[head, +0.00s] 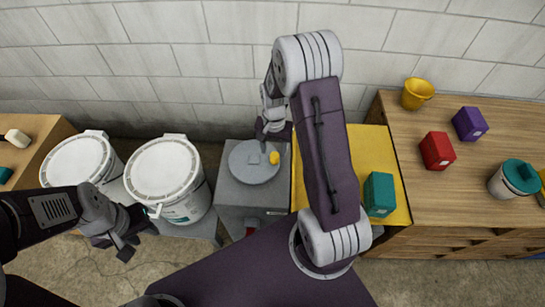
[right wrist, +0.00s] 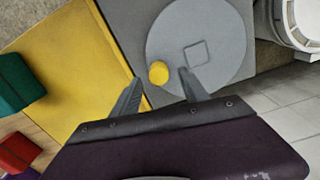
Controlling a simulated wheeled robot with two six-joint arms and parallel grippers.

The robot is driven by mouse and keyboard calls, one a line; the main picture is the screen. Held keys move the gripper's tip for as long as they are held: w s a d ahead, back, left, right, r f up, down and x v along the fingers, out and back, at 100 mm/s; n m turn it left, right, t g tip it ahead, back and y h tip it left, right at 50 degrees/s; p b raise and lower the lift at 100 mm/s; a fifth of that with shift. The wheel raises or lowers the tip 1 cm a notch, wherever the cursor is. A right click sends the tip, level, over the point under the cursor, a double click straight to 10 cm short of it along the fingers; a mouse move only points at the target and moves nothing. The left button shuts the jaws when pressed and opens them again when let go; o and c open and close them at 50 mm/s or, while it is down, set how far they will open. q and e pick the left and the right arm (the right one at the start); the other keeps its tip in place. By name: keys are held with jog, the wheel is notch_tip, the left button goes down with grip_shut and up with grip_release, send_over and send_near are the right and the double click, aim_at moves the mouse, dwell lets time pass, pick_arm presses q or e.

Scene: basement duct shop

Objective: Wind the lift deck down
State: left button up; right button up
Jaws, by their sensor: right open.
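The yellow lift deck (head: 393,151) stands between the grey crank stand and the wooden bench. A teal box (head: 379,194) rests on it. The grey round crank wheel (head: 251,166) lies flat on the grey stand (head: 238,192). Its yellow knob (head: 274,158) is at the wheel's right side.
Two white lidded buckets (head: 165,169) (head: 79,164) stand left of the crank stand. The wooden bench (head: 478,190) holds a yellow bucket (head: 416,94), a red box (head: 437,150), a purple box (head: 469,123) and a teal-lidded jar (head: 512,179). A block wall runs behind.

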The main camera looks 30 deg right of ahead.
aim_at(275, 155)
jog(key=f, duration=0.3)
jog(key=shift+s+d+f, duration=0.1)
jog(key=shift+d+f, duration=0.1)
jog(key=shift+f, duration=0.05)
jog(key=shift+a+f, duration=0.1)
jog(key=shift+f, duration=0.45)
grip_shut()
dwell(0.7)
